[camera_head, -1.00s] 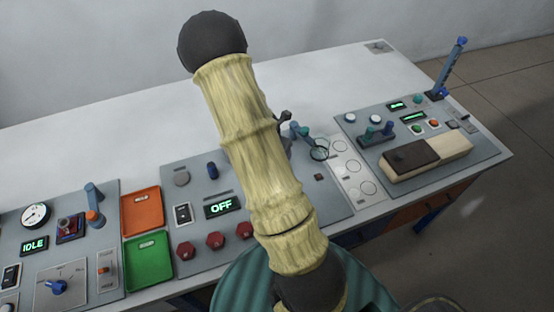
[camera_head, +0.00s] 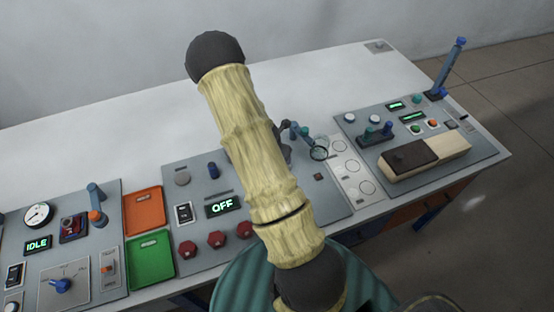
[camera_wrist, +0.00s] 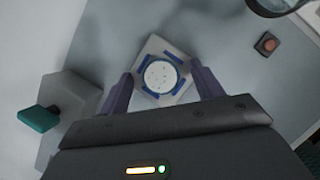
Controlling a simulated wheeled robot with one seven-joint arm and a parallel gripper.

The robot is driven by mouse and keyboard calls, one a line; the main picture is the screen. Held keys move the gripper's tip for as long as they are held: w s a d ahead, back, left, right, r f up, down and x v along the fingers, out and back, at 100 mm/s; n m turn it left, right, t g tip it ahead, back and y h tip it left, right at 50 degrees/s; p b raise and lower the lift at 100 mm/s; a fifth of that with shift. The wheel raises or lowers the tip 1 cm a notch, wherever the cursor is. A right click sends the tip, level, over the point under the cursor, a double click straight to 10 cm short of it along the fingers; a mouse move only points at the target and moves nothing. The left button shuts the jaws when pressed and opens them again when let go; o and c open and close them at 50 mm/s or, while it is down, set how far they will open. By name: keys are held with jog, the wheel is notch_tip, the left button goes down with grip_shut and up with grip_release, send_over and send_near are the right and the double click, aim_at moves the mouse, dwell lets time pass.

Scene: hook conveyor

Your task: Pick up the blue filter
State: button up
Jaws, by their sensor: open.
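In the wrist view, my gripper (camera_wrist: 161,69) is open, one finger on each side of a pale square piece. A white speckled disc (camera_wrist: 160,76) with blue marks around its rim lies on that piece, in line with the space between the fingers. I cannot tell whether this is the blue filter, nor how far below the fingertips it lies. A dark-rimmed round lens (camera_wrist: 275,4) is cut off at the wrist view's top right; a teal-rimmed ring (camera_head: 319,148) shows in the head view. My arm hides much of the middle panel in the head view.
A teal-ended lever (camera_wrist: 38,118) stands left of my gripper in the wrist view. A white plate with several circles (camera_head: 352,168) lies right of the ring. Orange (camera_head: 144,211) and green trays (camera_head: 150,262) are left. A tall blue lever (camera_head: 447,72) stands far right.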

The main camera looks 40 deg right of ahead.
jog(key=shift+c, duration=0.5)
jog(key=c, duration=1)
jog(key=shift+o, duration=0.2)
notch_tip(320, 180, up, 10)
jog(key=b, duration=0.1)
